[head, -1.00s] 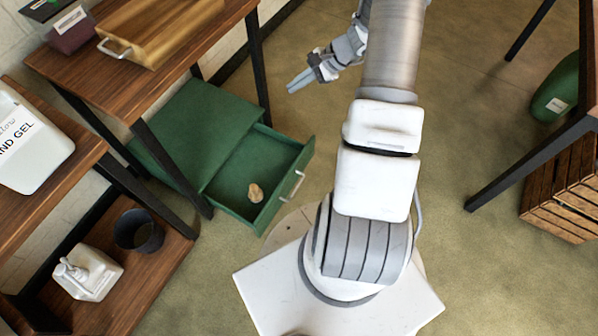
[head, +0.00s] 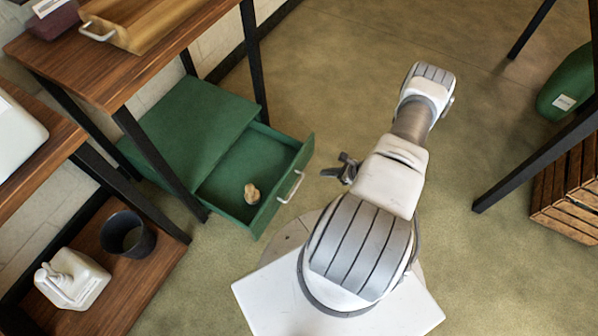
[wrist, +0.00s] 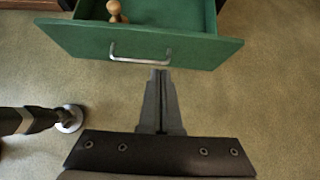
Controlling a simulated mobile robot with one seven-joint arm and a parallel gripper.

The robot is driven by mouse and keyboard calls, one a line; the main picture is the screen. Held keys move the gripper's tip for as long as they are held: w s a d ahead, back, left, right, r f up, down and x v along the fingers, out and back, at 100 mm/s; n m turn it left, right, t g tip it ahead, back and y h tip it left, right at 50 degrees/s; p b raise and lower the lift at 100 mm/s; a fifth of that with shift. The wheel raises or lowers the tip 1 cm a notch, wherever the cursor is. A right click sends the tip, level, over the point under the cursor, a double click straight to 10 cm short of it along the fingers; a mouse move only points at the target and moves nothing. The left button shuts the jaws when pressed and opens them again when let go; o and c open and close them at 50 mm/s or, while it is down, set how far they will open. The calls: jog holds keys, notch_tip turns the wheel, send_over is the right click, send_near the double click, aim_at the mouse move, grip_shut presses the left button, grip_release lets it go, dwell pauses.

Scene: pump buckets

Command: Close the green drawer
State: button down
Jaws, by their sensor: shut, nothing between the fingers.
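The green drawer (head: 283,190) is pulled out of its green cabinet (head: 190,120), which stands on the floor under the wooden table. Its front has a metal handle (head: 291,187). A small tan object (head: 251,193) lies inside the drawer. In the wrist view the drawer front (wrist: 205,52) spans the top, with the handle (wrist: 140,56) left of centre. My gripper (wrist: 160,73) is shut and empty, its tips pointing at the drawer front near the handle's right end; I cannot tell if they touch. In the head view my gripper (head: 327,173) is partly hidden by my arm, right of the drawer.
A wooden table (head: 120,70) with black legs stands over the cabinet. A wooden crate (head: 570,195) stands at right. Floor beyond my arm is clear.

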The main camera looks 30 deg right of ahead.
jog(key=b, duration=0.5)
send_near(292, 170)
jog(key=x, duration=0.5)
jog(key=shift+s+d+f, duration=0.15)
jog(key=shift+s+f, duration=0.15)
jog(key=shift+f, duration=0.15)
jog(key=shift+w+a+r, duration=0.1)
jog(key=shift+w+a, duration=0.2)
jog(key=shift+w, duration=0.25)
